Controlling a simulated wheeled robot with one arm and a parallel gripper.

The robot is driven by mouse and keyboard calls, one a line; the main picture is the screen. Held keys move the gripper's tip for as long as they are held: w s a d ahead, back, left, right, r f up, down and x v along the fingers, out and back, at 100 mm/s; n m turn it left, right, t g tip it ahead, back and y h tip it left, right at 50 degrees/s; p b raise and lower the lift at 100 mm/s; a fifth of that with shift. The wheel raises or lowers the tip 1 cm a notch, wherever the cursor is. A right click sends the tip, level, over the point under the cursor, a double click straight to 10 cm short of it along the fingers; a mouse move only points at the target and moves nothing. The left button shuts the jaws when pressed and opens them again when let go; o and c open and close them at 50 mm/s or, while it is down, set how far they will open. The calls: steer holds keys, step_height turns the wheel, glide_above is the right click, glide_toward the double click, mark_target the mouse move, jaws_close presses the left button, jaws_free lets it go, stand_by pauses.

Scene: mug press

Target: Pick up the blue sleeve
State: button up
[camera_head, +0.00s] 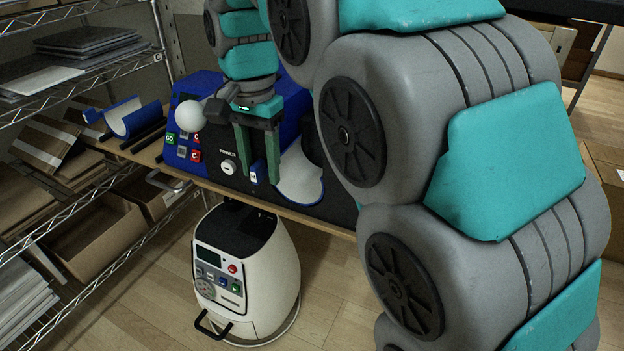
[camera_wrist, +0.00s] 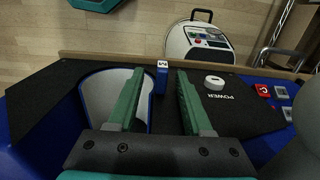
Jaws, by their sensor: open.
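A blue curved sleeve with a white lining (camera_head: 303,175) lies on the black surface in front of the blue machine; it also shows in the wrist view (camera_wrist: 98,98). A small upright blue tab marked M (camera_wrist: 161,78) stands beside it. My gripper (camera_head: 256,184) is open, fingers pointing down. In the wrist view the tab shows between my green fingers (camera_wrist: 158,85), with a gap on each side. The left finger hides part of the sleeve. Whether the tab joins the sleeve is hidden. A second blue, white-lined sleeve (camera_head: 128,117) rests on black bars at the left.
A white appliance (camera_head: 246,275) stands on the floor below the wooden table edge. A wire shelf (camera_head: 75,75) with boxes is at left.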

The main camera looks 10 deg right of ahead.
steer(key=shift+c, duration=0.3)
steer(key=shift+r, duration=0.1)
jaws_close()
stand_by(0.9)
